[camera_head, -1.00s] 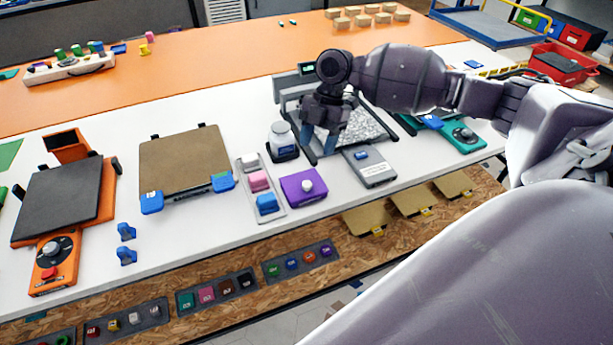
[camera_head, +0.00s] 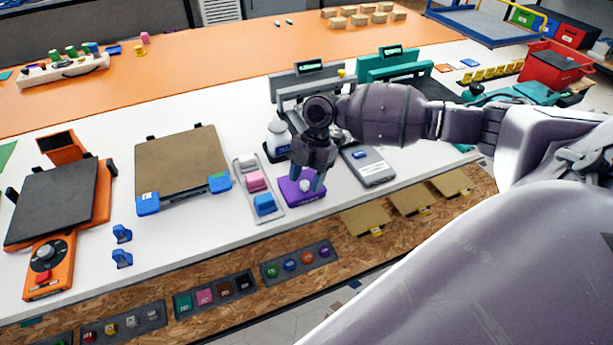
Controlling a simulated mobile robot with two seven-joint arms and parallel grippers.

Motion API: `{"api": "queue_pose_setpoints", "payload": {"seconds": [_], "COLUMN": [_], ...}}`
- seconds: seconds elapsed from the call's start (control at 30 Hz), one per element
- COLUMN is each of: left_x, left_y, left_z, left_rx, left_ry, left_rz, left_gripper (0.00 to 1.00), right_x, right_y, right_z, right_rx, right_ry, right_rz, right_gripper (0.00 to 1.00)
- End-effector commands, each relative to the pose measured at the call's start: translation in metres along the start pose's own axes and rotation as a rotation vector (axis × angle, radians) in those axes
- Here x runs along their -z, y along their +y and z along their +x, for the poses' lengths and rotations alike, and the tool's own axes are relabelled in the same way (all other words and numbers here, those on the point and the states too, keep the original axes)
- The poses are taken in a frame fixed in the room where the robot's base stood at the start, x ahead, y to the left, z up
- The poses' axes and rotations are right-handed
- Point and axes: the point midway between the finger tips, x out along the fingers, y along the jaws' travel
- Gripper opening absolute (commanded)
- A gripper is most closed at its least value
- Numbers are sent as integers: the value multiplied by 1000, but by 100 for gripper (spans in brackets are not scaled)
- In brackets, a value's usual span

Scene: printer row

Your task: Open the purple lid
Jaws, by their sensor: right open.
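The purple lid (camera_head: 289,192) is a flat purple square with a pale round knob (camera_head: 305,186) on top. It lies on the white table, right of a grey tray of coloured blocks. My right gripper (camera_head: 307,180) is open and points down over the lid, its blue-grey fingertips close to the knob. I cannot tell whether the fingers touch the knob. The gripper and its wrist cover the back part of the lid. My left gripper is not in view.
A grey tray (camera_head: 272,215) with coloured blocks is just left of the lid. A clear jar (camera_head: 278,136) stands behind it, and a grey flat box (camera_head: 369,168) lies to the right. The table's front edge is close, with wooden flaps (camera_head: 363,219) below.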

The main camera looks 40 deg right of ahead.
Motion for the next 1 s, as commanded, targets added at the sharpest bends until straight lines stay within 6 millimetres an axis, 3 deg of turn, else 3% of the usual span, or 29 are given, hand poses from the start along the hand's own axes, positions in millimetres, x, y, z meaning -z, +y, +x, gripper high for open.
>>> {"api": "queue_pose_setpoints", "payload": {"seconds": [0.03, 0.37, 0.57, 0.8, 1.0], "left_x": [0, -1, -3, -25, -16], "left_y": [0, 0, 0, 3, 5], "left_z": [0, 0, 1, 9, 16], "left_rx": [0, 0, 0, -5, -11], "left_ry": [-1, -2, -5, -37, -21], "left_rz": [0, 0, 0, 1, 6], "left_gripper": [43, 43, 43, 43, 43], "right_x": [0, 0, -2, -23, -35], "right_y": [0, 0, 2, 36, 55], "right_z": [0, 0, 0, -3, -11], "right_rx": [0, 0, 0, 3, 2], "right_ry": [0, 0, 0, 2, 1], "right_rz": [0, 0, 0, 3, 1], "right_gripper": [50, 0, 0, 0, 0]}}
